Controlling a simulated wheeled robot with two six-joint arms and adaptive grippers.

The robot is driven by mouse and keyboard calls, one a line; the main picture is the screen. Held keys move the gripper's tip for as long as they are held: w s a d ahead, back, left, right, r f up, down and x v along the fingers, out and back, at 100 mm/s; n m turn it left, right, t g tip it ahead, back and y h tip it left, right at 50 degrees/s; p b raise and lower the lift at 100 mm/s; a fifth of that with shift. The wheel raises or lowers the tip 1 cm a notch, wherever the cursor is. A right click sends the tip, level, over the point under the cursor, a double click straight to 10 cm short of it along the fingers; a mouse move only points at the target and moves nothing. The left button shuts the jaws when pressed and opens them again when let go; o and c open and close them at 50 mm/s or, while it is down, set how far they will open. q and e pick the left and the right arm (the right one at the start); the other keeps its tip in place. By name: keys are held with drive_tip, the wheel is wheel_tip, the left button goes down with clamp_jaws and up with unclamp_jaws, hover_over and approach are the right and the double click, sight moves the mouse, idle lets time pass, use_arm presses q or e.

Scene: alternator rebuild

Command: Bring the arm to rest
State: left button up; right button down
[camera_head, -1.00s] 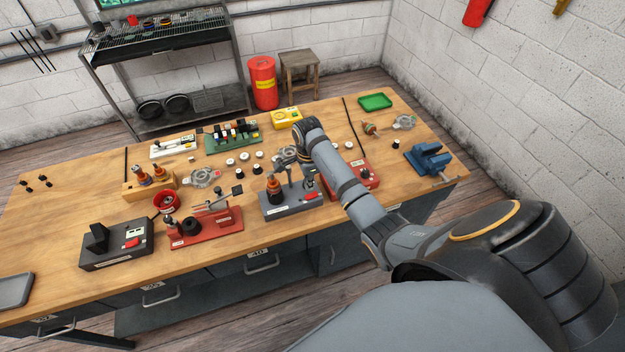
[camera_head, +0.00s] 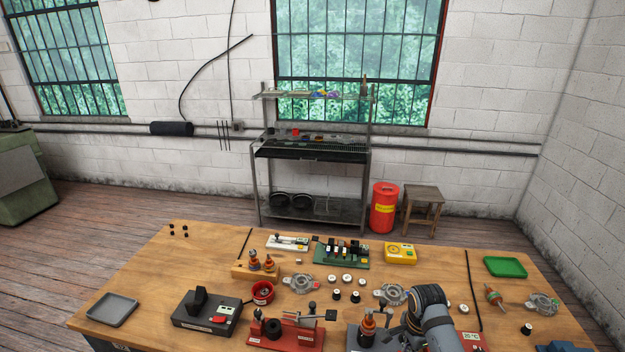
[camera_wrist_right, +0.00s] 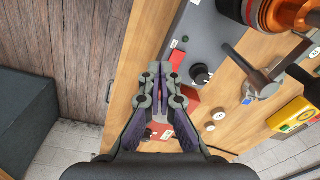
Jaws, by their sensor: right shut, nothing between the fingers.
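My right arm (camera_head: 432,312) comes up from the bottom of the head view over the front of the wooden bench (camera_head: 215,262), beside a grey fixture (camera_head: 360,340). Its gripper is hidden below the arm there. In the right wrist view my right gripper (camera_wrist_right: 157,72) has its fingers together with nothing held. An orange and black part (camera_wrist_right: 283,14) stands at the upper right of that view. My left gripper is not in view.
The bench holds a red fixture (camera_head: 287,334), a dark grey box (camera_head: 206,310), a green rack (camera_head: 341,255), a yellow box (camera_head: 400,253), a green tray (camera_head: 505,267) and a grey tray (camera_head: 112,310). The bench's left back area is mostly bare. A shelf (camera_head: 312,180) stands behind.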

drive_tip(key=s+a+r+n+t, duration=0.2)
drive_tip(key=s+n, duration=0.7)
drive_tip(key=s+a+r+n+t, duration=0.1)
drive_tip(key=s+a+r+n, duration=0.2)
drive_tip(key=s+n, duration=0.6)
wheel_tip(320, 180, down, 31)
drive_tip(key=s+d+g+b, duration=0.1)
drive_tip(key=d+b, duration=0.2)
drive_tip(key=b, duration=0.4)
drive_tip(key=s+f+b, duration=0.3)
drive_tip(key=s+f, duration=0.6)
drive_tip(key=f, duration=0.3)
drive_tip(key=s+d+f+m+g+b, duration=0.1)
drive_tip(key=s+f+b, duration=0.2)
drive_tip(key=s+f, duration=0.7)
wheel_tip(320, 180, down, 2)
drive_tip(key=shift+s+f+h, duration=0.15)
drive_tip(key=shift+s+h, duration=0.1)
drive_tip(key=shift+h, duration=0.05)
